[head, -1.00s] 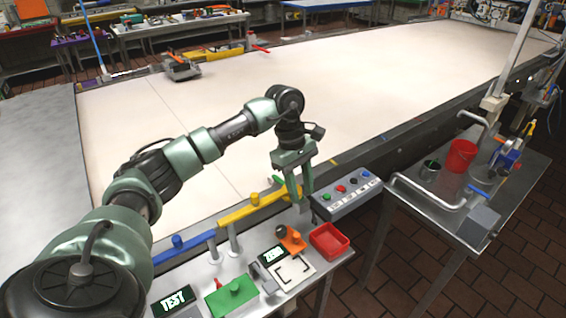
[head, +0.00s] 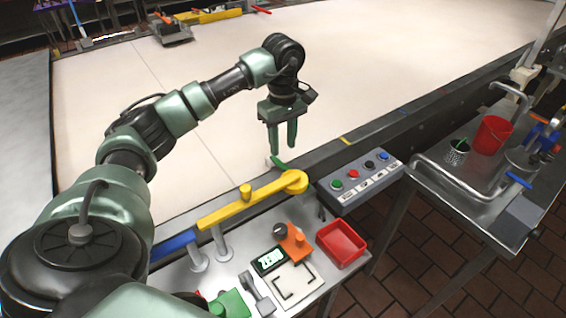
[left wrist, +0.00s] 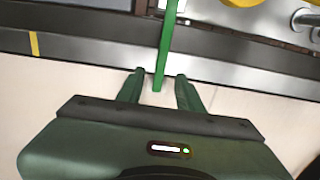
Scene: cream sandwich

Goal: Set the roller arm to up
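A green lever (head: 278,162) sticks out over the belt from the round end of a yellow bar (head: 245,202) that carries a yellow knob. No label shows which part is the roller arm. My left gripper (head: 281,149) points down at the belt's near edge, just above the green lever in the head view. In the left wrist view, my left gripper's fingers (left wrist: 160,82) are apart, and the green lever (left wrist: 168,40) runs down to between the fingertips. The gripper is open and not closed on it. My right gripper is not in view.
A button panel (head: 360,180) stands right of the yellow bar. A red tray (head: 355,257), a small display (head: 270,260) and an orange part (head: 294,243) are on the near table. A side table with a red cup (head: 491,135) is at right. The pale belt (head: 180,95) is mostly clear.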

